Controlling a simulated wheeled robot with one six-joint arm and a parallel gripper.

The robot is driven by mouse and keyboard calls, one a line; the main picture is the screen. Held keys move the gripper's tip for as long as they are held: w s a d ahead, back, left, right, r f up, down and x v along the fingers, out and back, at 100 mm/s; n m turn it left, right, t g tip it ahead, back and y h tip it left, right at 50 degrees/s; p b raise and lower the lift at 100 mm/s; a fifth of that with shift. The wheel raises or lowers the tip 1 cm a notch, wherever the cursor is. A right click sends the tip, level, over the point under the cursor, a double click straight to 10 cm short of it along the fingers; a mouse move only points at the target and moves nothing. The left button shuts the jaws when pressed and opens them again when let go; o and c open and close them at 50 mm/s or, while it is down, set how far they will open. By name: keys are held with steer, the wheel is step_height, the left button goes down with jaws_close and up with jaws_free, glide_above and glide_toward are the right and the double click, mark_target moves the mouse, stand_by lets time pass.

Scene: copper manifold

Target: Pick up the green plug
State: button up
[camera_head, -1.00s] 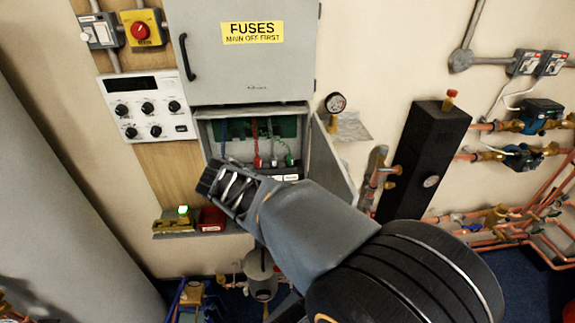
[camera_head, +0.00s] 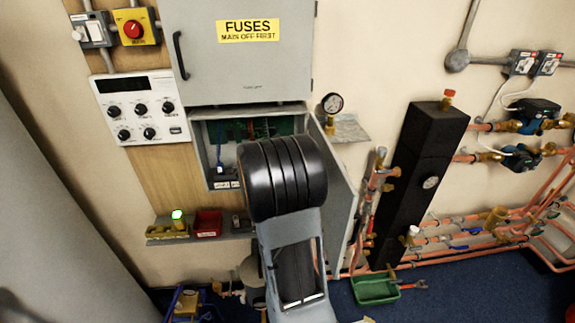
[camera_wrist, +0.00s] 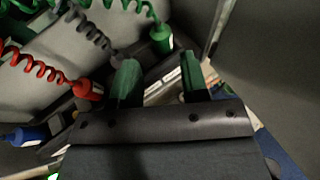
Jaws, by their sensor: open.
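The green plug (camera_wrist: 161,40) hangs from a green coiled cable at the top middle of the wrist view, upright. My gripper (camera_wrist: 160,70) reaches up from the bottom of that view with its two fingers apart. The green plug is just beyond the fingertips, between them sideways, and is not held. Nothing is gripped between the fingers. In the head view my arm covers the right part of the open fuse box (camera_head: 197,150), hiding the green plug and my gripper.
A red plug (camera_wrist: 88,90) and a blue plug (camera_wrist: 28,135) are further left. The blue plug also shows in the head view (camera_head: 220,168). The box's open door (camera_head: 345,205) stands to the right.

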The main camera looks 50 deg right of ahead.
steer(key=shift+p+x, duration=0.8)
steer(key=shift+x, duration=2.7)
steer(key=shift+f, duration=0.2)
steer(key=c, duration=0.7)
steer(key=shift+r, duration=0.1)
steer(key=shift+r, duration=0.5)
step_height(320, 180, up, 3)
steer(key=shift+a+f, duration=0.15)
steer(key=shift+f, duration=0.1)
steer(key=s+a+r, duration=0.6)
steer(key=a, duration=0.1)
steer(key=s+a+r, duration=0.3)
steer(key=shift+a+r+b, duration=0.2)
steer(key=shift+a+b, duration=0.1)
steer(key=shift+b, duration=0.1)
